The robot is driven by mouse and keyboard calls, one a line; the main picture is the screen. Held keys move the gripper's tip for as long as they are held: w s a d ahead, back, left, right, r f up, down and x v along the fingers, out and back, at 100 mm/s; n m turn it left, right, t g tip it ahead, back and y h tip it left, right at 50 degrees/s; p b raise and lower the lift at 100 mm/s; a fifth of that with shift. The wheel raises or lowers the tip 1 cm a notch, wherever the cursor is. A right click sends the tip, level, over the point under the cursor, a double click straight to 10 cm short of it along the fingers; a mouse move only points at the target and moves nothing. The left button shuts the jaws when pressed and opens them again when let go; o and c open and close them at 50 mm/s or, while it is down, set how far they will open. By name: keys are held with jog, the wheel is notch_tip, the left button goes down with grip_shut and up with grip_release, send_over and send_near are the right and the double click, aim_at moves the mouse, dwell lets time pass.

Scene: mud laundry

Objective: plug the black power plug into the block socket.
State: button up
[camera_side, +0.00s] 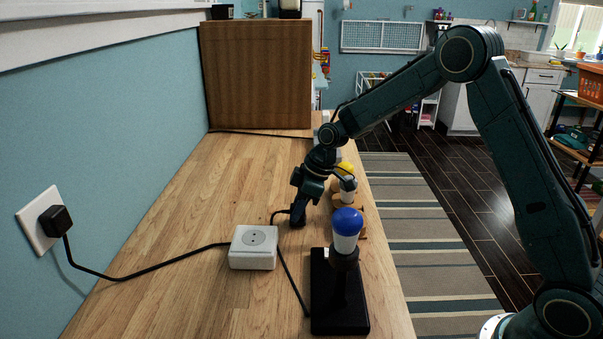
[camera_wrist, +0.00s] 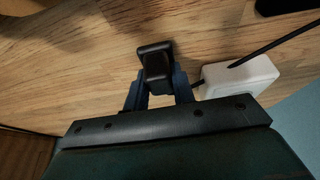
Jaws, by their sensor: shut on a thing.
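The white block socket (camera_side: 254,247) lies on the wooden worktop with its round socket face up; the block also shows at the right of the wrist view (camera_wrist: 241,76). My gripper (camera_side: 298,212) points down beyond the block and slightly to its right in the side view, apart from it. In the wrist view the black power plug (camera_wrist: 155,64) sits between the fingers, which are shut on it. Its prongs are not visible. A black cable (camera_side: 289,270) loops from by the gripper, behind the block, toward the blue-bulb lamp.
The blue-bulb lamp (camera_side: 347,222) stands on a black base (camera_side: 338,310) right of the block. A yellow-topped bulb (camera_side: 345,170) stands behind it, near the worktop edge. A wall plug (camera_side: 55,220) feeds a cord to the block. The worktop (camera_side: 185,205) at left is mostly clear.

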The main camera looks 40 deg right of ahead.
notch_tip(320, 180, up, 20)
jog(key=shift+f, duration=0.25)
dwell(0.3)
dwell(0.5)
jog(key=s+a+f, duration=0.1)
jog(key=a+f, duration=0.7)
jog(key=a, duration=0.6)
jog(key=shift+s+f, duration=0.2)
jog(key=shift+a+f, duration=0.1)
jog(key=shift+f, duration=0.1)
jog(key=shift+f, duration=2.65)
jog(key=shift+f, duration=0.65)
dwell(0.3)
jog(key=o, duration=1)
